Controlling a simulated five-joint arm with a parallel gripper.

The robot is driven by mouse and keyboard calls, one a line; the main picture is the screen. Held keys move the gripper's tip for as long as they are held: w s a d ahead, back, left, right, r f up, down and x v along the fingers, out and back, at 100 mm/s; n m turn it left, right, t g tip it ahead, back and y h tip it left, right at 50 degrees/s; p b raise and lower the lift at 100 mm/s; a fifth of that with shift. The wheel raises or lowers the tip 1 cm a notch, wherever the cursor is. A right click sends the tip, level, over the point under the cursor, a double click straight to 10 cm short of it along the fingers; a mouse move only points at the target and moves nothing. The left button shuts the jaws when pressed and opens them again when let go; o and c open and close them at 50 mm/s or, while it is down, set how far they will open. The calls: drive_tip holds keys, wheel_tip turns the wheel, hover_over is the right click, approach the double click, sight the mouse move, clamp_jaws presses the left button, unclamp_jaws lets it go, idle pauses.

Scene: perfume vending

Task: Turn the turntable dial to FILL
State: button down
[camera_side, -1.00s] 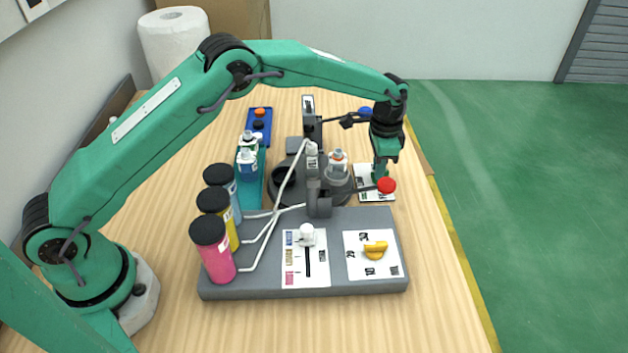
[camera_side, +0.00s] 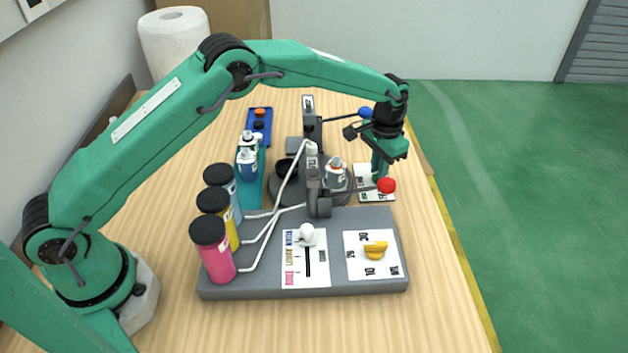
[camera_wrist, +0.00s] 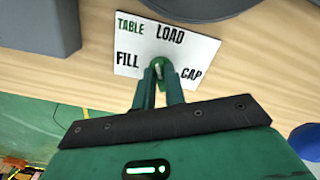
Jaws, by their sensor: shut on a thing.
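The turntable dial (camera_wrist: 158,66) is a small green knob on a white card (camera_wrist: 184,45) marked TABLE, LOAD, FILL and CAP. My gripper (camera_wrist: 160,72) points down onto it, and its fingers are shut on the knob. The fingers hide much of the knob, so I cannot tell which word it points to. In the side view my gripper (camera_side: 380,176) stands over the card (camera_side: 374,192) behind the red ball, and the dial is hidden. The dark round turntable (camera_side: 285,188) carries a clear bottle (camera_side: 336,173) with an orange-brown top on its right side.
A lever with a red ball (camera_side: 386,185) reaches close in front of my gripper, and a blue ball (camera_side: 365,112) is behind it. The grey base (camera_side: 340,280) holds a slider (camera_side: 307,235) and a yellow dial (camera_side: 375,250). Bottles stand on a teal tray (camera_side: 251,190).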

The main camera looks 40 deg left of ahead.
drive_tip(key=n, duration=0.6)
drive_tip(key=shift+d, duration=0.15)
drive_tip(key=n, duration=0.6)
drive_tip(key=shift+w+d+r, duration=0.1)
drive_tip(key=shift+w, duration=0.05)
drive_tip(key=shift+n, duration=0.3)
drive_tip(key=c, duration=1.5)
unclamp_jaws()
drive_tip(key=shift+o, duration=0.2)
wheel_tip(320, 180, up, 8)
drive_tip(key=shift+f, duration=0.25)
drive_tip(key=shift+r, duration=0.15)
